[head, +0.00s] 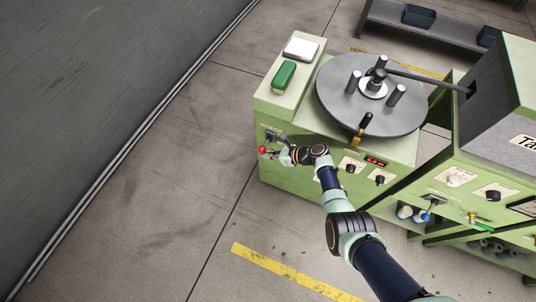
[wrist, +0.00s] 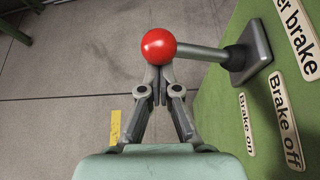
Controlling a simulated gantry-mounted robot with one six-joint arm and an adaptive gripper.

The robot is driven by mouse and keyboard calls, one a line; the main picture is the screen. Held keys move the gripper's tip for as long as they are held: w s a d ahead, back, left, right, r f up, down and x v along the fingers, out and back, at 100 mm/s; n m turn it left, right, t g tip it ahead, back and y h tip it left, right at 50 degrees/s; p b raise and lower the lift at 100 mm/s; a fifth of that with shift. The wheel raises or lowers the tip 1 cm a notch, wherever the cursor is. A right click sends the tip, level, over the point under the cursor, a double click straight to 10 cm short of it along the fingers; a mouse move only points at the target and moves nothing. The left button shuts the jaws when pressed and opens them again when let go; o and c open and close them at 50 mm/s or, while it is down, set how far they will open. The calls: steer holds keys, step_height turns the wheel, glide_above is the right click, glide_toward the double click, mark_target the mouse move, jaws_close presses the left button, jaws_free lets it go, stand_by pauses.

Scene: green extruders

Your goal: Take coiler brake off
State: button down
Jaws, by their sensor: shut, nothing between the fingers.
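The coiler brake lever has a red ball knob (wrist: 159,46) on a grey rod, which comes out of a grey bracket (wrist: 250,54) on the green panel. In the head view the red knob (head: 262,150) shows at the left end of the machine front. My gripper (wrist: 159,78) is shut and empty, its fingertips right at the knob's near side; I cannot tell whether they touch it. In the head view my gripper (head: 273,152) is small and close to the panel. The "Brake off" label (wrist: 285,120) and a smaller "Brake on" label (wrist: 246,123) are on the panel.
The green coiler cabinet (head: 340,165) carries a round grey disc (head: 340,100) with upright pegs. A green box (head: 284,78) and a white box (head: 300,48) sit on top at left. More knobs and switches lie to the right. The floor left of the machine is clear.

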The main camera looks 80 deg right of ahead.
steer(key=s+a+r+p, duration=0.1)
steer(key=s+p, duration=0.2)
steer(key=s, duration=0.6)
steer(key=shift+s+a+r, duration=0.15)
steer(key=shift+a, duration=0.05)
stand_by(0.3)
